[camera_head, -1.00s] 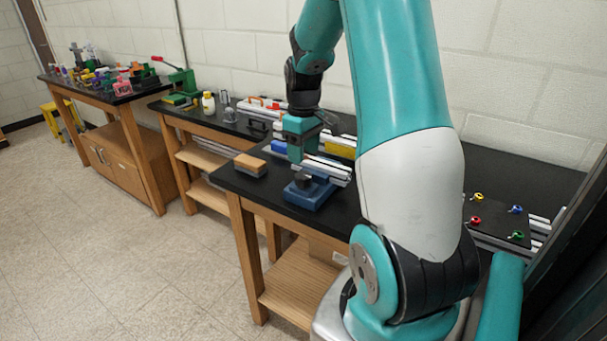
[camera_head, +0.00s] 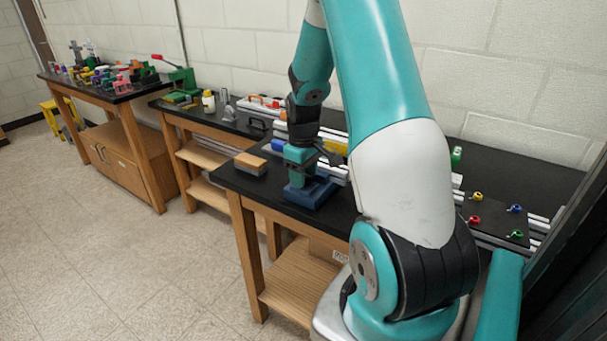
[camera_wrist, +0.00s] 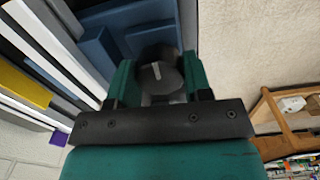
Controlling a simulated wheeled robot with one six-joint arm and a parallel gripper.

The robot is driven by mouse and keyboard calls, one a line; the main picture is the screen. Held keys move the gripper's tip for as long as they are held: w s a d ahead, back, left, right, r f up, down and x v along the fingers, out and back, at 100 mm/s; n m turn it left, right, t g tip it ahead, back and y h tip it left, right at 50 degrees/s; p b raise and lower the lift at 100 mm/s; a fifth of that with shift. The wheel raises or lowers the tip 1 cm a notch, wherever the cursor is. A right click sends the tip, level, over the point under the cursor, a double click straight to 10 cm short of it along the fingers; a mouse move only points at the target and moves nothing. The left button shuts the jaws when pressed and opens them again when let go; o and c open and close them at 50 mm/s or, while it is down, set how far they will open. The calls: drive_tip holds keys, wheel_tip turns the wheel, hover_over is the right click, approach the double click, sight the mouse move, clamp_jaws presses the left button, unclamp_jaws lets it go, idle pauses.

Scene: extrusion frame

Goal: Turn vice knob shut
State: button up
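The blue vice (camera_head: 318,192) stands on the black tabletop near the front-left corner of the nearest bench. Its black round knob (camera_wrist: 157,76), with a pale line mark, shows in the wrist view. My gripper (camera_wrist: 159,64) has its two green fingers apart, one on each side of the knob. Whether the fingers touch the knob I cannot tell. In the head view my gripper (camera_head: 298,174) is down at the vice and hides the knob. Part of the blue vice body (camera_wrist: 103,52) also shows in the wrist view.
A wood-and-dark block (camera_head: 251,164) lies left of the vice. Aluminium rails with blue and yellow pieces lie close behind it. A dark plate with coloured knobs (camera_head: 486,221) is at the right. The bench's front edge is close to the vice.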

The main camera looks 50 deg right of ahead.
drive_tip(key=shift+m, duration=1.3)
drive_tip(key=o, duration=0.6)
drive_tip(key=shift+o, duration=0.2)
drive_tip(key=shift+r, duration=0.1)
wheel_tip(320, 180, up, 17)
drive_tip(key=shift+r+b, duration=0.15)
drive_tip(key=shift+b, duration=0.2)
drive_tip(key=shift+r, duration=0.1)
